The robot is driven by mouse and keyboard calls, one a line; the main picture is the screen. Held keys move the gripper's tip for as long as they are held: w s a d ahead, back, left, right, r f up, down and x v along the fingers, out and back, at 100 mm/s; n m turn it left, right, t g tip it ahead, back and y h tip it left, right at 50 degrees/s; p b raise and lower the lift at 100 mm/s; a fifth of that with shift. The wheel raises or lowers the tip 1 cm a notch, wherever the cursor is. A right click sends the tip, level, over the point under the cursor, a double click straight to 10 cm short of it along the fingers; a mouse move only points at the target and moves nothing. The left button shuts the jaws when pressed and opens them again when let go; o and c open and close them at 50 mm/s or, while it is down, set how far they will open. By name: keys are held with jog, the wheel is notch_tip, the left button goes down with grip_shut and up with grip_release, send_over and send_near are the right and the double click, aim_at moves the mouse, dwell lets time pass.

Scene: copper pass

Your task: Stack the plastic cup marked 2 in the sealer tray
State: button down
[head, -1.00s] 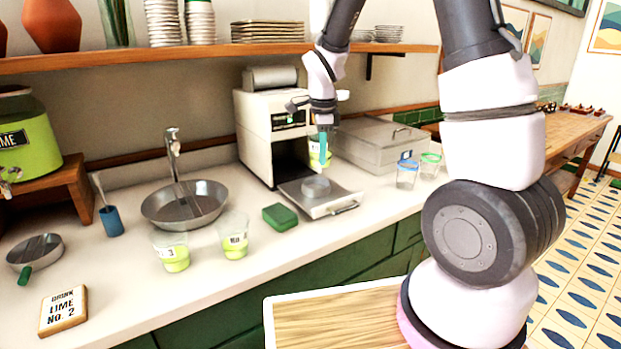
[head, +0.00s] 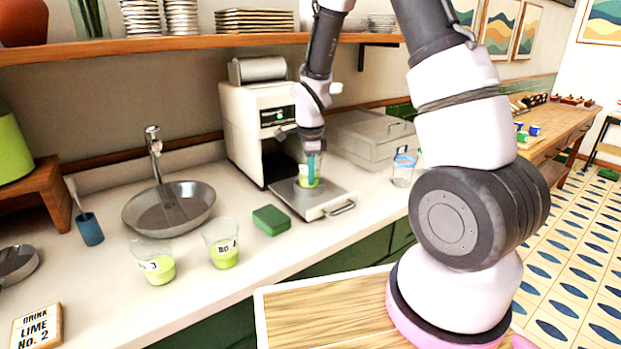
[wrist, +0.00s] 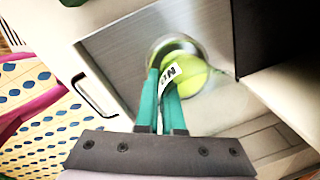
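The sealer tray (head: 330,203) is a flat metal plate with a front handle, pulled out from the white sealer (head: 254,125). A clear plastic cup (head: 308,180) with lime-green contents stands upright at the tray's round metal holder (wrist: 172,44). The cup also shows in the wrist view (wrist: 190,73); its label reads "NO" and the number is hidden. My gripper (head: 312,165) has its teal fingers shut on the cup from above. I cannot tell whether the cup is fully seated in the holder.
Cups marked 3 (head: 155,262) and apparently 1 (head: 222,245) stand at the front left, near a green sponge (head: 270,219). A blue-rimmed cup (head: 403,168) stands right of the tray. A sink (head: 168,211) lies left. The shelf (head: 150,43) runs above.

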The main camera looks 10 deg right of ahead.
jog(key=shift+f, duration=0.4)
